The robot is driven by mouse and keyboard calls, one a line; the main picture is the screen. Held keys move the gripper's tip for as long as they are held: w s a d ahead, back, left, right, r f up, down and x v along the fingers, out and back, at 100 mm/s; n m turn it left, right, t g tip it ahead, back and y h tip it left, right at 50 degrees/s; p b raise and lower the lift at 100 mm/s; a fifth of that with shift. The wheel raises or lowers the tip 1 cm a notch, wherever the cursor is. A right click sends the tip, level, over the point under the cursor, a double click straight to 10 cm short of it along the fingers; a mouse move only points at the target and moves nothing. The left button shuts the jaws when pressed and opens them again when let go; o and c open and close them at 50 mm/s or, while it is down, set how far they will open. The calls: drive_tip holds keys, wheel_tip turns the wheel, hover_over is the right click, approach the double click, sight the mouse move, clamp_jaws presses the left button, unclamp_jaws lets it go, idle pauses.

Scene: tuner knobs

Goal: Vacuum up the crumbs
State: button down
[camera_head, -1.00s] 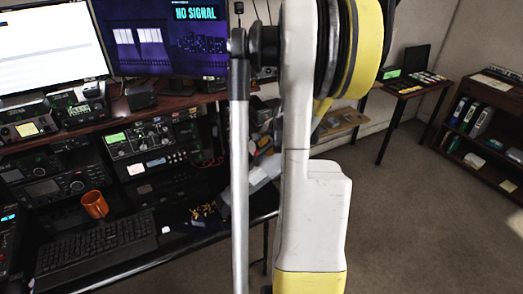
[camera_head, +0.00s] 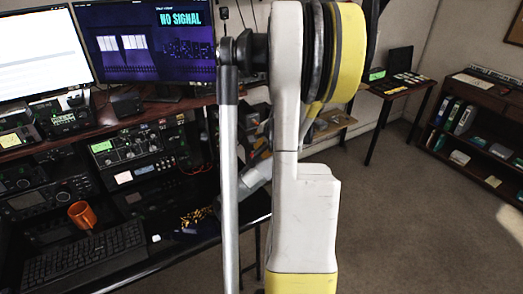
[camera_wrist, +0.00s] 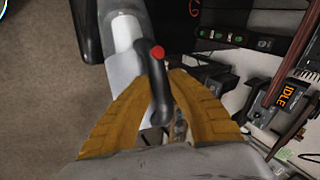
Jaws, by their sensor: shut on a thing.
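My gripper (camera_wrist: 160,88) has two yellow-orange fingers shut around the dark handle of a handheld vacuum. The vacuum (camera_wrist: 122,35) has a grey-white body and a red button on its handle. In the head view part of the grey vacuum (camera_head: 256,177) shows between my arm links, above the right end of the desk. My gripper is hidden behind my arm there. The crumbs (camera_head: 198,215) are a small yellowish scatter on the dark desktop, left of and below the vacuum. Whether the nozzle touches the desk is hidden.
The dark desk (camera_head: 150,258) holds a keyboard (camera_head: 85,255), an orange mug (camera_head: 82,214) and a small white item (camera_head: 156,238). Radio units (camera_head: 140,157) and monitors (camera_head: 152,38) stand behind. A shelf (camera_head: 478,130) stands at right; the carpet between is clear.

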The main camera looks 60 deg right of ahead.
drive_tip(key=shift+s+d, duration=0.5)
drive_tip(key=shift+d, duration=0.25)
drive_tip(key=shift+s+d, duration=0.45)
drive_tip(key=shift+d, duration=0.35)
drive_tip(key=shift+s+d, duration=0.5)
drive_tip(key=shift+d, duration=0.25)
drive_tip(key=shift+w, duration=0.1)
drive_tip(key=shift+w+d+b, duration=0.1)
drive_tip(key=shift+w+d, duration=0.35)
drive_tip(key=shift+w, duration=0.3)
drive_tip(key=shift+w+d+b, duration=0.15)
drive_tip(key=shift+w+d, duration=0.35)
drive_tip(key=shift+w, duration=0.3)
drive_tip(key=shift+w+d+b, duration=0.1)
drive_tip(key=shift+w+d, duration=0.35)
drive_tip(key=shift+w, duration=0.3)
drive_tip(key=shift+a, duration=0.1)
drive_tip(key=shift+w+a, duration=0.45)
drive_tip(key=shift+a, duration=0.3)
drive_tip(key=shift+w+a, duration=0.5)
drive_tip(key=shift+a, duration=0.25)
drive_tip(key=shift+w+a, duration=0.45)
drive_tip(key=shift+a, duration=0.3)
